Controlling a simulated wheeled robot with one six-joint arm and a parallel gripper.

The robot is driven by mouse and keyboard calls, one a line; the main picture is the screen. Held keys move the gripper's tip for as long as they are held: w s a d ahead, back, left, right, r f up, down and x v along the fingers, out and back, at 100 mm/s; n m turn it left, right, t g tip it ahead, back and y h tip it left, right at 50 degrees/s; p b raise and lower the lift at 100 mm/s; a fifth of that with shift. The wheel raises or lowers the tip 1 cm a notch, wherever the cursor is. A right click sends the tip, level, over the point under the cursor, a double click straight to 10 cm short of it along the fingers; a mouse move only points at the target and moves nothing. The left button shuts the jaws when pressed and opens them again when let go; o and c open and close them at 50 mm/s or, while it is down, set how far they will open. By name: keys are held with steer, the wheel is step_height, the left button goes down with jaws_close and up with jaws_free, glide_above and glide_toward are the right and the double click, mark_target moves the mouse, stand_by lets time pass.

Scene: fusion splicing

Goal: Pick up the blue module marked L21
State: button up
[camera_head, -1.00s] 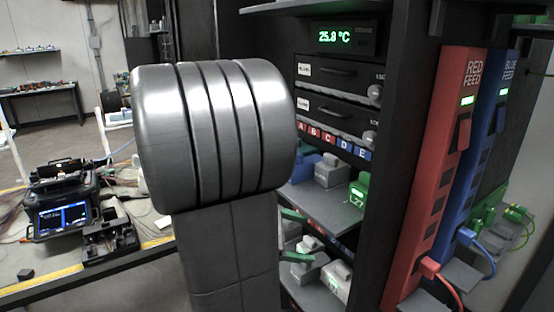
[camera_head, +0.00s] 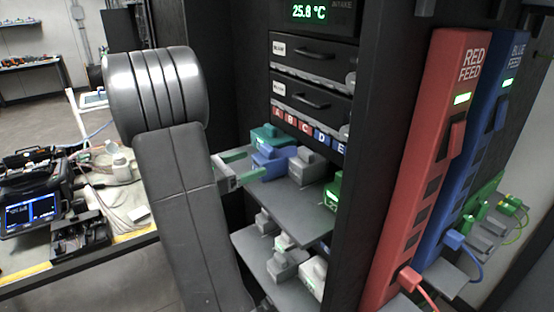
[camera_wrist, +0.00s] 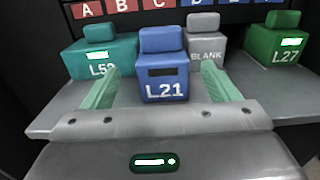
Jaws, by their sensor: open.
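The blue module (camera_wrist: 163,88) marked L21 sits upright on the grey shelf, centred in the wrist view. It also shows in the head view (camera_head: 272,160), partly behind my gripper. My gripper (camera_wrist: 157,88) is open, with one green finger on each side of the module's front. In the head view the gripper (camera_head: 248,164) reaches in from the left at shelf height. I cannot tell whether the fingers touch the module.
A teal module (camera_wrist: 98,56) marked L52 or similar stands close on the left. A grey BLANK module (camera_wrist: 205,45) stands right and behind; green L27 (camera_wrist: 276,42) is farther right. A lower shelf (camera_head: 262,256) holds several grey modules. The red feed strip (camera_head: 428,160) stands at right.

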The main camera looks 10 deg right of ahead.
mark_target(256, 161)
steer(key=shift+x, duration=0.95)
steer(key=p+x, duration=0.1)
steer(key=x, duration=0.2)
steer(key=shift+d+r+p, duration=0.2)
steer(key=shift+d+p, duration=0.2)
steer(key=shift+w+d+f, duration=0.1)
steer(key=shift+w+d, duration=0.15)
steer(key=shift+d, duration=0.4)
steer(key=c, duration=1.2)
